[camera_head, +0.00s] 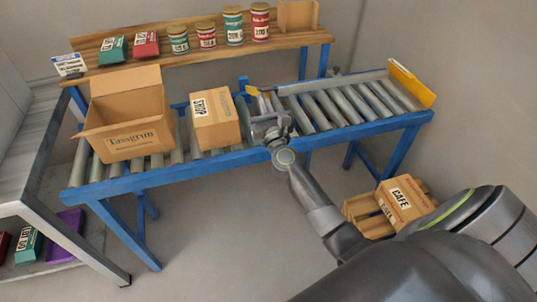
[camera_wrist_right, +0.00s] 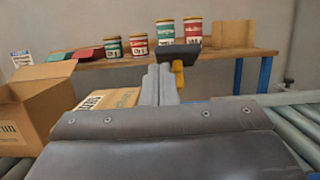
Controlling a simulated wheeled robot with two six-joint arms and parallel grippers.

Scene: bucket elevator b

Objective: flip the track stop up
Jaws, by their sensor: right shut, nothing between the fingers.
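The track stop is a small yellow lever (camera_head: 253,90) by a blue post on the far rail of the roller conveyor, just right of a closed box. In the right wrist view the yellow piece (camera_wrist_right: 178,74) has a dark bar across its top. My right gripper (camera_head: 264,99) is over the rollers beside the stop. Its fingers (camera_wrist_right: 159,84) are shut and hold nothing. The fingertips appear close to the stop, just left of the yellow piece in the wrist view; contact cannot be told. My left gripper is not in view.
The conveyor (camera_head: 230,160) carries an open carton (camera_head: 130,137) and a closed box (camera_head: 213,135) left of the stop. Rollers right of it are clear up to a yellow end plate (camera_head: 411,83). A wooden shelf (camera_head: 190,60) with cans stands behind.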

